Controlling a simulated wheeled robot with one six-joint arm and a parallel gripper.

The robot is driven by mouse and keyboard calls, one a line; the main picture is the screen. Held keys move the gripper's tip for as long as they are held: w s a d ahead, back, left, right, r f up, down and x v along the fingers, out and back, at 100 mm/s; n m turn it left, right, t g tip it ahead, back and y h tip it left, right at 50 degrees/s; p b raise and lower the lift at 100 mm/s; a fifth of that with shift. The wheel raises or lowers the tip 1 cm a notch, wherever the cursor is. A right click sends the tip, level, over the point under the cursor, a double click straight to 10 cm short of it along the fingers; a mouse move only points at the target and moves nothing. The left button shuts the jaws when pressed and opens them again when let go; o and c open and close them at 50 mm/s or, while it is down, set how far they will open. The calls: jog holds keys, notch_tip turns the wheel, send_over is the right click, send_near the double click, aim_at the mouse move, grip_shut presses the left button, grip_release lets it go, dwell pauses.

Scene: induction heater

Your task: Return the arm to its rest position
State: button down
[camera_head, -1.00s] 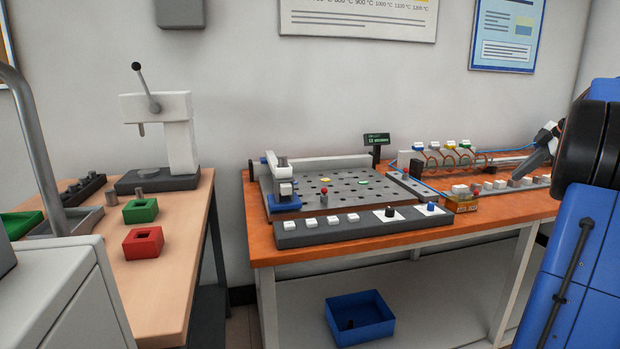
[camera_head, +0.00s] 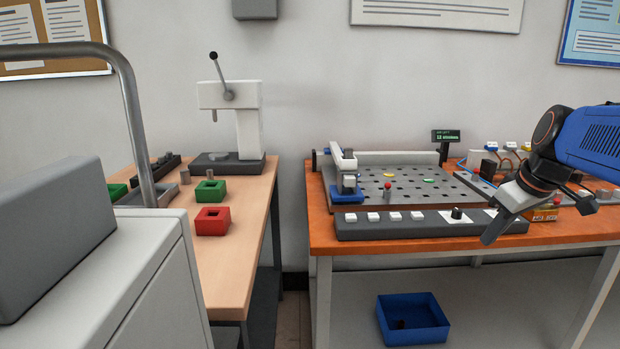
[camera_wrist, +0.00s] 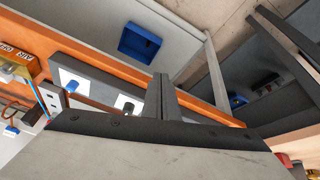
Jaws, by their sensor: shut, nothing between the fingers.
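My gripper (camera_head: 490,236) is at the right in the head view, in front of the orange bench's control strip. Its fingers point down and to the left. In the wrist view the fingers (camera_wrist: 165,90) are together with nothing between them. Behind the fingers the wrist view shows the control strip (camera_wrist: 90,88) with its knobs, the orange bench edge (camera_wrist: 112,72) and the floor. My blue arm comes in from the right edge of the head view.
The orange bench (camera_head: 322,236) carries a perforated plate (camera_head: 410,200) and a control strip (camera_head: 375,230). A blue bin (camera_head: 412,335) sits low beneath it. A wooden bench (camera_head: 235,272) at left holds a press (camera_head: 250,135), a green block (camera_head: 210,191) and a red block (camera_head: 212,221).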

jog(key=s+a+f+m, duration=0.2)
jog(key=s+a+f, duration=0.4)
jog(key=s+f, duration=0.1)
jog(key=s+a+f+m, duration=0.2)
jog(key=s+a+f, duration=0.4)
jog(key=s, duration=0.4)
jog(key=shift+s+f+h, duration=0.15)
jog(key=shift+f+h, duration=0.25)
jog(key=shift+f, duration=0.4)
